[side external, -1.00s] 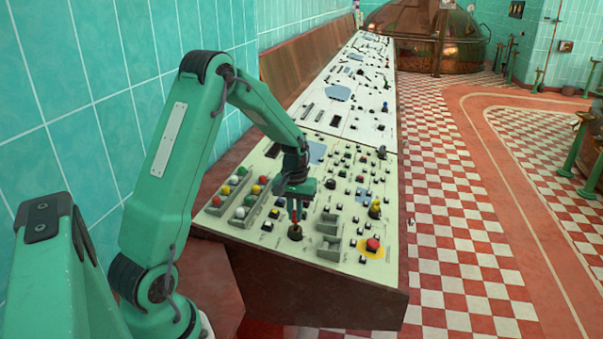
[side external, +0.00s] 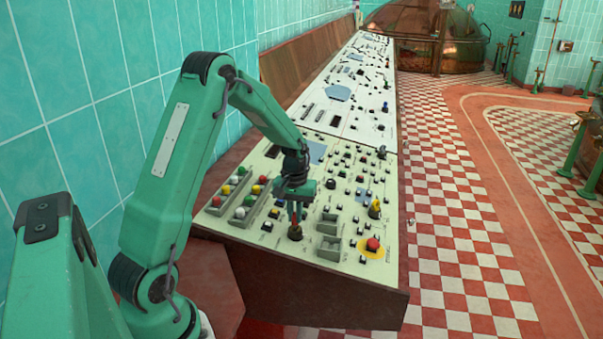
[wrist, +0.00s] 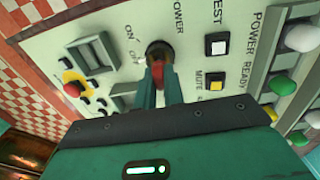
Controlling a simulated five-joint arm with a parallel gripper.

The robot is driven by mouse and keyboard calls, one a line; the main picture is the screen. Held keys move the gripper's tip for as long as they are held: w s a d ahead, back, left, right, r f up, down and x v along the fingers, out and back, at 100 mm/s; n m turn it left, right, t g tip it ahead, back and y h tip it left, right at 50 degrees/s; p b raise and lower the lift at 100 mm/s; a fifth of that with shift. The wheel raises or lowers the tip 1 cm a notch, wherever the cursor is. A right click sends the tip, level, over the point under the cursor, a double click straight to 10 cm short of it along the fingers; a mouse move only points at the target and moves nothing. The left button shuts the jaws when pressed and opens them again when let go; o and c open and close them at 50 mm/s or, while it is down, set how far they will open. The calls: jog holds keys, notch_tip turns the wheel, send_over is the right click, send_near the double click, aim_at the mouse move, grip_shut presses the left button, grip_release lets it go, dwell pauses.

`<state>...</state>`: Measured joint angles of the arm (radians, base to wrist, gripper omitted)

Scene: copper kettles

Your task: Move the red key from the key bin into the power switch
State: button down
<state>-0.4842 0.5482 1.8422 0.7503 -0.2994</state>
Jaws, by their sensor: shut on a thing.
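My gripper (side external: 295,208) points down over the near part of the control panel and is shut on the red key. The red key (wrist: 158,72) shows between the fingertips (wrist: 160,86) in the wrist view. The power switch (side external: 295,233) is a round dark socket on the panel, directly below the fingers. In the wrist view the power switch (wrist: 158,48), lettered POWER and ON/OFF, lies right at the key's tip. The key's lower end meets the switch opening there; how deep it sits I cannot tell. Two grey bins (side external: 328,245) are right of the switch.
A red emergency button on a yellow disc (side external: 373,245) stands at the panel's front right. Rows of coloured round knobs (side external: 240,200) in grey trays lie to the left. Small push buttons (wrist: 217,44) sit close to the switch. The air above the panel's right side is free.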

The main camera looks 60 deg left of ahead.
jog(key=shift+f, duration=0.85)
dwell(0.7)
jog(key=c, duration=1.4)
grip_release()
jog(key=shift+r, duration=0.25)
jog(key=shift+r, duration=3.75)
jog(key=shift+d+r, duration=0.1)
